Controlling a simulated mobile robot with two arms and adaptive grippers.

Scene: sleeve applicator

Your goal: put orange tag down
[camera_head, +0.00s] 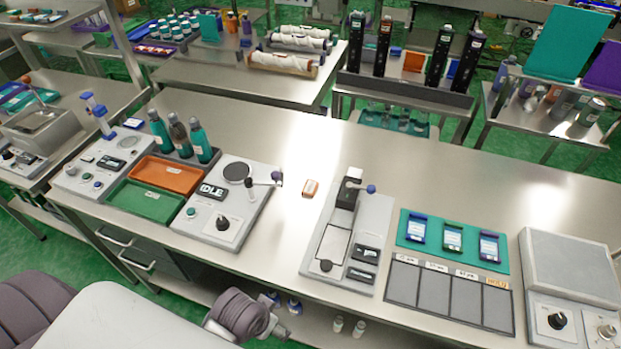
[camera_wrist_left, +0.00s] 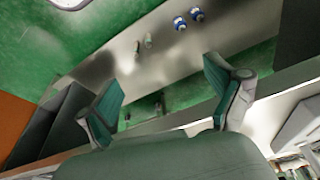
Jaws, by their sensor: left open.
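A small orange tag (camera_head: 310,188) with a white face lies flat on the bare steel bench, between the IDLE machine (camera_head: 222,200) and the press-like fixture (camera_head: 345,235). No gripper touches it. My left gripper (camera_wrist_left: 160,78) is open in the left wrist view, its two teal-padded fingers spread with nothing between them. That view looks at the lower shelf and green floor, and the orange tag is not seen there. In the head view only part of my arm shows at the bottom, below the bench's front edge. My right gripper is in neither view.
Blue, green and purple tags lie on a teal mat (camera_head: 465,262) above several grey labelled slots (camera_head: 433,292). Orange (camera_head: 165,175) and green (camera_head: 140,200) trays and bottles (camera_head: 180,137) stand left. A flat-topped machine (camera_head: 570,265) stands right. The bench behind the orange tag is clear.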

